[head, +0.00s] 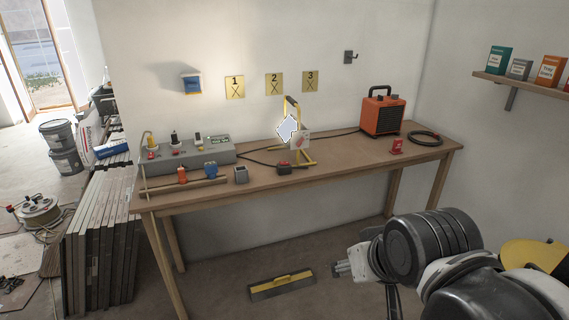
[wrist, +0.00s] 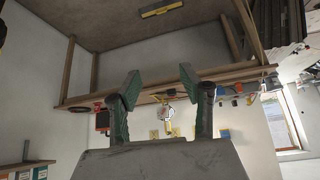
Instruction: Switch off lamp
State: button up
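The lamp (head: 287,129), a work light with a pale panel on a yellow stand, stands upright on the workbench (head: 340,158) near its middle. A small dark switch box with red on it (head: 284,168) lies on the bench in front of the lamp. My gripper (head: 343,268) is in front of the bench and below its top, well apart from the lamp. In the upside-down wrist view my gripper (wrist: 160,77) has its two green-padded fingers spread with nothing between them. The lamp (wrist: 167,114) shows small beyond them.
A grey power strip box (head: 185,155) with several plugs stands at the bench's left. An orange heater (head: 382,112) and a coiled black cable (head: 425,138) are at its right. A small red item (head: 397,146) sits before the heater. A yellow-handled float (head: 282,285) lies on the floor.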

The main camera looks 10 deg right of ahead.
jog(key=shift+s, duration=0.15)
jog(key=shift+r, duration=0.1)
jog(key=c, duration=0.5)
jog(key=shift+y, duration=0.3)
jog(key=w+r, duration=0.2)
jog(key=w, duration=0.2)
jog(key=w+r, duration=0.2)
jog(key=w, duration=0.3)
jog(key=w+r, duration=0.3)
jog(key=w, duration=0.2)
jog(key=shift+a, duration=0.3)
grip_shut()
jog(key=w+d+f+t+y+b, duration=0.1)
jog(key=w, duration=3.2)
jog(key=w+d+f, duration=0.1)
jog(key=w+f, duration=0.3)
jog(key=w, duration=0.2)
jog(key=w+d+f+y, duration=0.1)
jog(key=w+f, duration=0.3)
jog(key=w, duration=0.3)
jog(key=shift+w+f+t+b, duration=0.15)
jog(key=shift+f+t+b, duration=0.2)
jog(key=shift+t, duration=0.05)
